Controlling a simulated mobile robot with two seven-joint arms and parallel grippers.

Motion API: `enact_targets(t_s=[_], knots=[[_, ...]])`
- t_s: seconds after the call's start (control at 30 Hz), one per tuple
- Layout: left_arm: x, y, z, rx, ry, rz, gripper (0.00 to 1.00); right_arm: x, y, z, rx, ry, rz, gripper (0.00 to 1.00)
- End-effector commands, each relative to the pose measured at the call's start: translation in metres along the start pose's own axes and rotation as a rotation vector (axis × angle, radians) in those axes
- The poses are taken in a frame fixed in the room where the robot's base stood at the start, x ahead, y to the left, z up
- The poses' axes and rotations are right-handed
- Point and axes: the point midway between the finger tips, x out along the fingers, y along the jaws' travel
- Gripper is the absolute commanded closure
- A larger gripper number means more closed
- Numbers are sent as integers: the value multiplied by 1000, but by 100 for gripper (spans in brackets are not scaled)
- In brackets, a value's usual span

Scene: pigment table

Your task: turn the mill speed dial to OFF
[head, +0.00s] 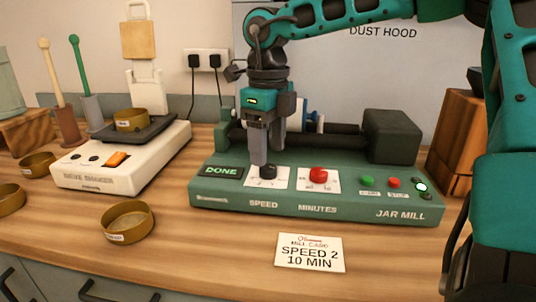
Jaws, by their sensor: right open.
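The green jar mill (345,210) stands on the wooden counter, and its small display (221,172) reads DONE. The black speed dial (268,171) sits on a white plate marked SPEED on its front panel. The dial's pointer and the plate's marks are too small to read. My right gripper (260,158) points down right above the speed dial, its fingertips at or just over the knob's top. I cannot tell whether they touch it. The gripper is open. My left gripper is not in view.
A red minutes dial (318,175) sits close to the right of the speed dial, with a green button (367,181) and a red button (393,183) beyond. A card (310,252) reading SPEED 2, 10 MIN lies in front. A white sieve shaker (125,160) and brass sieves stand left.

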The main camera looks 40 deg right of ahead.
Motion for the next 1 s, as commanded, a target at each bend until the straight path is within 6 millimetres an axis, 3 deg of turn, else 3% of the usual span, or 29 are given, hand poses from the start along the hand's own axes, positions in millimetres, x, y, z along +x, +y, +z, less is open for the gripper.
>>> enact_targets(t_s=[0.03, 0.2, 0.4, 0.6, 1.0], knots=[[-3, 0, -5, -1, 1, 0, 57, -16, 0, 1, 0, -5, -2, 40], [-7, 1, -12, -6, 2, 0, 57, -55, 0, 1, 0, -4, -3, 40], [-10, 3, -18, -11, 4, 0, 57, -85, 0, 0, 0, -2, -1, 40], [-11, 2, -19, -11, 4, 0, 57, -96, 0, 0, -2, -1, 1, 40], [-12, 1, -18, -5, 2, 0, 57, -96, 0, 0, -2, -1, 1, 40]])
